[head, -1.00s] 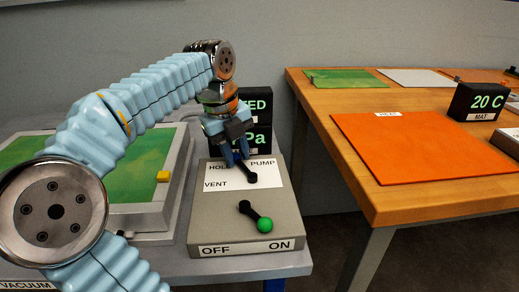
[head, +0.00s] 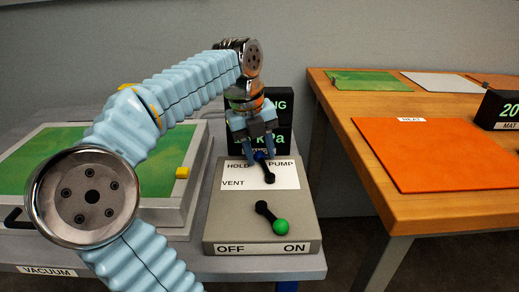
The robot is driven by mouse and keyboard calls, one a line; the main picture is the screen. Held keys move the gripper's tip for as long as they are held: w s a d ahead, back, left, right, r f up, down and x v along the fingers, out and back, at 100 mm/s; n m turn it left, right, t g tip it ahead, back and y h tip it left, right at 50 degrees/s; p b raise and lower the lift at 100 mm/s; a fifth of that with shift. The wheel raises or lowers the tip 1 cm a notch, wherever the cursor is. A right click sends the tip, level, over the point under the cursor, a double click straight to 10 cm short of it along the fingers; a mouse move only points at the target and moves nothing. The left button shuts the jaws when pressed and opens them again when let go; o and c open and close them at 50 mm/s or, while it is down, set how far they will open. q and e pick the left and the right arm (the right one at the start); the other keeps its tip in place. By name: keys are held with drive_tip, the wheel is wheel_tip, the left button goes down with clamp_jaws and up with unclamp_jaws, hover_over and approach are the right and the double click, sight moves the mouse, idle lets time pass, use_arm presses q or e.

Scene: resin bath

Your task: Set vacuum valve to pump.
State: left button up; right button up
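The vacuum valve's black lever (head: 268,172) stands on a white plate (head: 288,183) lettered HOLD, PUMP and VENT, on a grey control box (head: 226,220). The lever points away from me and slightly left, its tip between the words HOLD and PUMP. My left gripper (head: 258,152) is at the lever's far end, pointing down. Its blue fingers appear spread, with the dark blue lever tip showing between them. I cannot tell if they touch it. My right gripper is out of view.
A green-knobbed switch (head: 281,227) points towards ON. Behind the gripper stand partly hidden displays, the upper (head: 280,105) ending in "NG". A grey-framed green bed (head: 172,212) is left, with a yellow block (head: 182,172). A wooden table (head: 440,208) with an orange mat (head: 436,155) is right.

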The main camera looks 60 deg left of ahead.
use_arm(q)
wheel_tip(320, 180, up, 14)
drive_tip(key=s+p, duration=0.2)
drive_tip(key=shift+s+a+f, duration=0.25)
drive_tip(key=shift+s+a, duration=0.05)
drive_tip(key=shift+a, duration=0.15)
